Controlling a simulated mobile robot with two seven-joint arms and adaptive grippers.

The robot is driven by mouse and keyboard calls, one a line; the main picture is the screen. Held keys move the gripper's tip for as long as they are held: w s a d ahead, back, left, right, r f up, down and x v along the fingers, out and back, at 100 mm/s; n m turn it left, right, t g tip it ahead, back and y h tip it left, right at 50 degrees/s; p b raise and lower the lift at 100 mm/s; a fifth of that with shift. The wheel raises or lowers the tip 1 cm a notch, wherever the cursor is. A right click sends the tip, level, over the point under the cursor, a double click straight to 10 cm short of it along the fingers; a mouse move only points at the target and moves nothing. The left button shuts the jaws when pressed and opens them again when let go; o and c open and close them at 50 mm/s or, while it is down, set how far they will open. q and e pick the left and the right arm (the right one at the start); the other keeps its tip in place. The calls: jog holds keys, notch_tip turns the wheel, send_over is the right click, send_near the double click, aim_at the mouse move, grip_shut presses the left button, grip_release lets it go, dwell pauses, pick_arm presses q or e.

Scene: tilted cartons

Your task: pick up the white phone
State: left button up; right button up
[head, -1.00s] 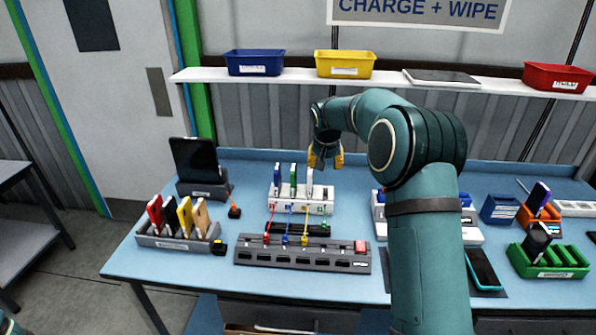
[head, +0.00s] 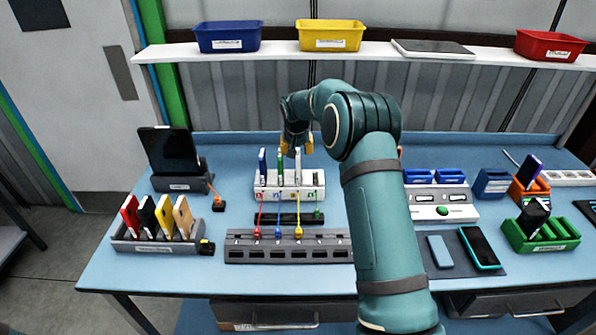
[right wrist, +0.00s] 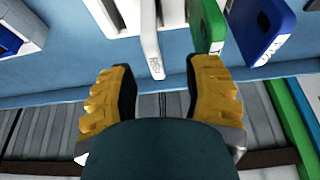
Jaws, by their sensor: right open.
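My right gripper (head: 297,146) is open above and behind the white phone. In the right wrist view the white phone (right wrist: 150,45) lies between the lines of the two yellow fingers, just beyond the open right gripper (right wrist: 163,68), with no contact visible. The green phone (right wrist: 209,28) is close to one finger. My left gripper is not in view.
A grey cable bar (head: 285,247) with coloured plugs lies in front of the stand. A grey rack (head: 160,243) of several phones and a dark tablet (head: 168,155) stand left. My right arm hides part of the table. A shelf (head: 370,52) with bins runs behind.

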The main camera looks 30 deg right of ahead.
aim_at(298, 171)
jog(key=x, duration=0.6)
jog(key=shift+s+d, duration=0.1)
jog(key=shift+s, duration=0.1)
jog(key=shift+o, duration=0.2)
jog(key=shift+s+r, duration=0.2)
jog(key=shift+r, duration=0.05)
grip_shut()
